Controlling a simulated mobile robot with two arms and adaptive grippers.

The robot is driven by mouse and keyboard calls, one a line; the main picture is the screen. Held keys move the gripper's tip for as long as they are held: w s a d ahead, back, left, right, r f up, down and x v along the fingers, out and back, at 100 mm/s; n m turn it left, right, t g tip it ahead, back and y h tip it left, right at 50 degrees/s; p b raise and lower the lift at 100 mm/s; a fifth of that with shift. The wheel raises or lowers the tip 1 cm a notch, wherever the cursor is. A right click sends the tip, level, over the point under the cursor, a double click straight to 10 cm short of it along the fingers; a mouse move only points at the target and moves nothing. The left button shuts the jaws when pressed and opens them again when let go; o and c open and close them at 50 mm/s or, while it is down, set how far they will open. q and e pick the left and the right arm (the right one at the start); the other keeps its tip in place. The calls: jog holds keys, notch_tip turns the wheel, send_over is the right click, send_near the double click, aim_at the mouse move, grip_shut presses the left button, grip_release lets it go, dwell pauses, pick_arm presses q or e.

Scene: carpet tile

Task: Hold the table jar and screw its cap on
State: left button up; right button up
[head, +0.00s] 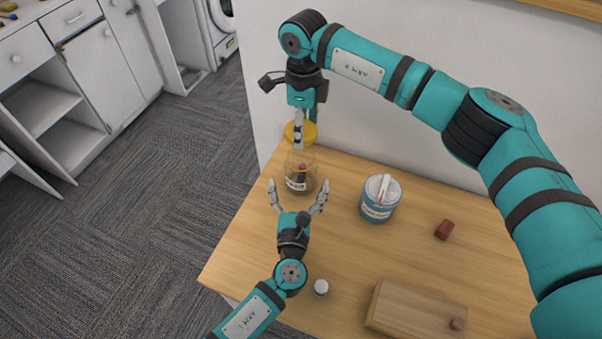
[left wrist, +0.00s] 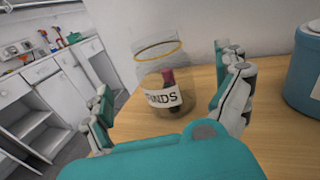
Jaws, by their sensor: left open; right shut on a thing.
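A clear glass jar (head: 301,182) stands upright on the table at its far left edge, with a dark reddish item inside. In the left wrist view the jar (left wrist: 178,99) shows a white label and a yellow ring at its neck. My left gripper (head: 298,189) is open, its fingers spread on the near side of the jar. My right gripper (head: 299,127) is shut on a round yellow cap (head: 308,133) and holds it above and beyond the jar, apart from it. Part of the cap is hidden by the right fingers.
A blue-and-white tin (head: 379,211) stands right of the jar. A small red block (head: 444,230), a small white-capped bottle (head: 321,288) and a wooden box (head: 410,307) are on the table (head: 345,245). A wall rises behind. White cabinets (head: 70,75) stand at left across the carpet.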

pick_arm(q)
jog(key=w, duration=0.6)
jog(key=shift+w+d, duration=0.25)
jog(key=shift+w, duration=0.05)
jog(key=shift+c, duration=0.4)
jog(key=c, duration=1.6)
